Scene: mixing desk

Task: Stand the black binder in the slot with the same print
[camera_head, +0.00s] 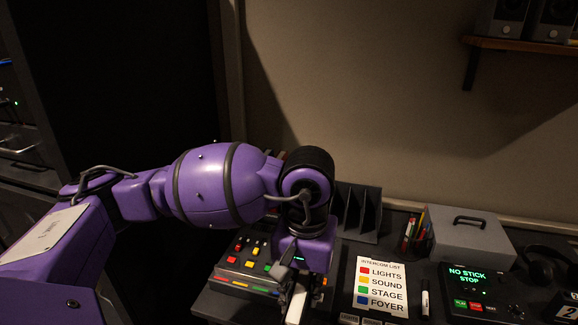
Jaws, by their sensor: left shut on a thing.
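My left gripper (297,302) points down at the bottom edge of the picture, in front of the button console. It is shut on a dark thing, which I take to be the black binder; it is mostly hidden by the gripper and the frame edge, and no print on it can be read. A dark rack with upright dividers (361,212) stands against the wall behind my left wrist. Its left part is hidden by my arm, and I cannot read any prints on its slots. My right gripper is not in view.
A button console (240,262) lies left of my gripper. Right of it are an intercom list card (381,288), a marker (425,299), a pen holder (415,240), a grey box (462,243), a "NO STICK STOP" panel (478,283) and headphones (545,262). A speaker shelf (525,45) hangs above right.

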